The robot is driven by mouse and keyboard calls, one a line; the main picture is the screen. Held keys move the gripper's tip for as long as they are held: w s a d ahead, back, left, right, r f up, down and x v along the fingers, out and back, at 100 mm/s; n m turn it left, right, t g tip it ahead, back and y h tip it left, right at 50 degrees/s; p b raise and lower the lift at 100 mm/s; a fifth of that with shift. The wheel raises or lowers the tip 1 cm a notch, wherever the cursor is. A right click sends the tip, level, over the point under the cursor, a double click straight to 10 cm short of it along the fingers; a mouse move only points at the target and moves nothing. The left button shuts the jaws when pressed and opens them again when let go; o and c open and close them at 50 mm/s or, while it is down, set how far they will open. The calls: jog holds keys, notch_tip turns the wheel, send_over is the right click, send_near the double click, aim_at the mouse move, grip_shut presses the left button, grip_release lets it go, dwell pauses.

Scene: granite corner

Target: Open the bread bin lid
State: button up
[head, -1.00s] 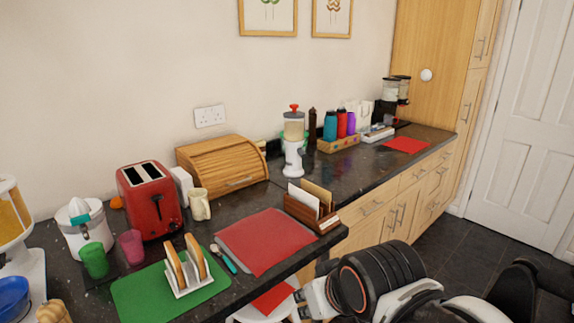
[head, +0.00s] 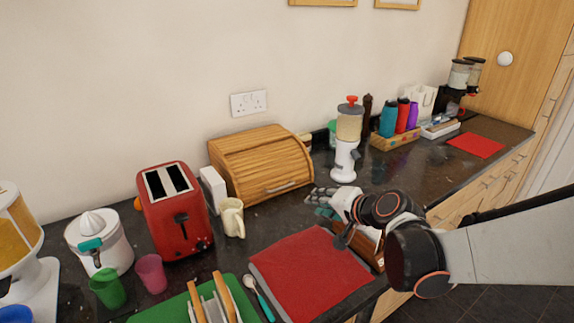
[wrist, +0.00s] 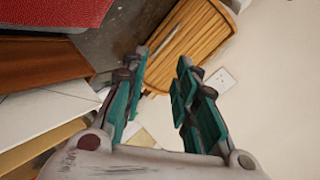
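The wooden bread bin (head: 262,165) stands on the dark counter against the wall, its slatted roll lid down, with a metal handle (head: 282,187) low on the front. It also shows in the wrist view (wrist: 195,40), tilted, with its handle (wrist: 160,52). My gripper (head: 322,200) is in front and to the right of the bread bin, apart from it. In the wrist view, my gripper's two teal-padded fingers (wrist: 162,72) are spread with nothing between them. The head view shows the fingertips small.
A red toaster (head: 174,210), white box and cream jug (head: 231,217) stand left of the bin. A white dispenser (head: 345,150) stands to its right. A letter rack (head: 368,245) is under my arm, beside a red mat (head: 310,272).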

aim_at(284, 187)
jog(key=w+a+f+m, duration=0.1)
jog(key=w, duration=0.1)
jog(key=w+f+m+t+y+p, duration=0.1)
jog(key=w+f+m, duration=0.1)
jog(key=w, duration=0.1)
jog(key=w+a+f+m+t+y, duration=0.1)
jog(key=w+f, duration=0.1)
jog(key=w, duration=0.1)
jog(key=shift+a+f+p, duration=0.25)
jog(key=shift+a+p, duration=0.05)
jog(key=shift+w+a+f+m+t, duration=0.1)
jog(key=shift+w+f+m+t, duration=0.2)
jog(key=shift+f+m, duration=0.2)
jog(key=b+x, duration=0.3)
jog(key=x, duration=1)
jog(key=shift+w+a, duration=0.2)
jog(key=shift+a, duration=0.1)
grip_shut()
